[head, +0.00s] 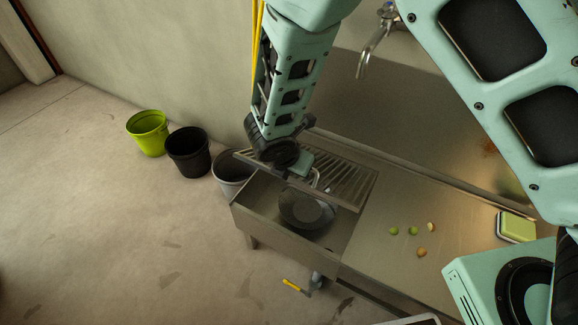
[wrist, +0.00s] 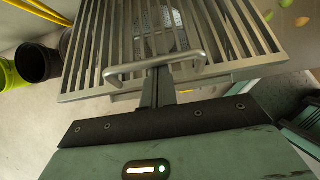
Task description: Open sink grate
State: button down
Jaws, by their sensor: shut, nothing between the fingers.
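The sink grate (head: 345,180), a slatted metal panel, lies over the back part of the steel sink basin (head: 270,205). Its front edge is apart from the basin's front rim, with an open gap between; it looks tilted up, but the angle is hard to judge. In the wrist view the grate (wrist: 225,35) fills the top, with its bar handle (wrist: 190,60) along the near edge. My gripper (wrist: 158,76) is shut and empty, its fingertips at the middle of the handle, seemingly touching it. My gripper (head: 312,176) partly hides the handle in the head view.
A dark round pan (head: 305,209) sits in the basin. Several small round items (head: 413,231) and a green-yellow sponge (head: 517,227) lie on the right counter. A faucet (head: 372,50) stands behind. Green (head: 148,133), black (head: 188,152) and grey (head: 231,174) bins stand left.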

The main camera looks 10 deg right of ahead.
jog(key=w+d+r+g+y+p, duration=0.1)
jog(key=w+d+r+p, duration=0.7)
jog(key=p, duration=1)
jog(key=shift+w+d+r+g+y, duration=0.3)
jog(key=shift+w+d+r+g, duration=0.15)
jog(key=shift+w+r, duration=1.1)
jog(key=shift+w+f, duration=0.1)
